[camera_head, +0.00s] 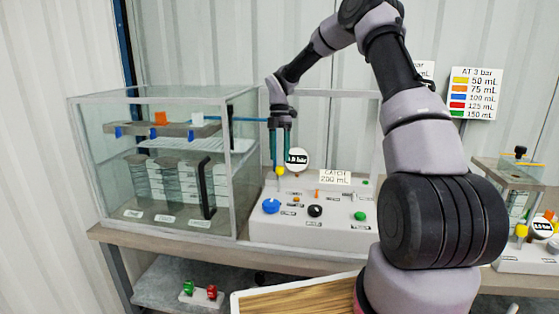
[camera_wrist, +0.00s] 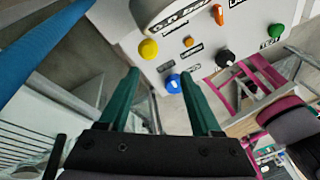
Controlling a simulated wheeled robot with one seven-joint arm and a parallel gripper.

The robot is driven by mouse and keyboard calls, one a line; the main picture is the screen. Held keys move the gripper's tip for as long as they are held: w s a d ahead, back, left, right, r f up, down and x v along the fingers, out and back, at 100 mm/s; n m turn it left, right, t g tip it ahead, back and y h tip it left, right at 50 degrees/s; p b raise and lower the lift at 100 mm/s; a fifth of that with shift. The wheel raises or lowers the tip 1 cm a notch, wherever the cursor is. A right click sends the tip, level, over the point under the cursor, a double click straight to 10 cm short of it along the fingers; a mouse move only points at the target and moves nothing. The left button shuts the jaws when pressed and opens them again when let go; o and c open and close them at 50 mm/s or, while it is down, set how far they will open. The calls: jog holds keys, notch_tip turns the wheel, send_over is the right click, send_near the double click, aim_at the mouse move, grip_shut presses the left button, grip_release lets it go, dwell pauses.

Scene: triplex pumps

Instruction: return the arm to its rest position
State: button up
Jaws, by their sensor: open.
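My arm (camera_head: 415,130) rises from the lower right, bends over the top of the picture and comes down at the left in the head view. My gripper (camera_head: 281,166) points downward in front of the white control panel (camera_head: 335,238), its teal fingertips close to the yellow knob (camera_head: 280,171). In the wrist view the fingers of my gripper (camera_wrist: 160,76) stand apart with nothing between them. The panel's yellow knob (camera_wrist: 148,49) and blue knob (camera_wrist: 173,84) lie beyond the fingertips there. I cannot tell whether a finger touches anything.
A clear-walled tank (camera_head: 165,195) stands close left of my gripper. A round gauge (camera_head: 298,158) is just to its right. The bench (camera_head: 105,234) carries both. A second station (camera_head: 525,250) is at the far right. The wall behind holds a label chart (camera_head: 475,94).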

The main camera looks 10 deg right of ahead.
jog(key=s+d+r+m+t, duration=0.1)
jog(key=s+r+m+t, duration=0.1)
jog(key=s+r+m, duration=0.6)
jog(key=s+d+r+m+t, duration=0.2)
jog(key=s+r+m, duration=0.3)
jog(key=r, duration=0.5)
jog(key=s+d+r+m+t, duration=0.1)
jog(key=s+r+m+t, duration=0.2)
jog(key=s+m, duration=0.5)
jog(key=s+d+r+m+t+y, duration=0.1)
jog(key=s+r+m+t, duration=0.1)
jog(key=s+m, duration=0.5)
jog(key=shift+s+d+r+m+t, duration=0.4)
jog(key=shift+s+t, duration=0.3)
jog(key=shift+s, duration=1.45)
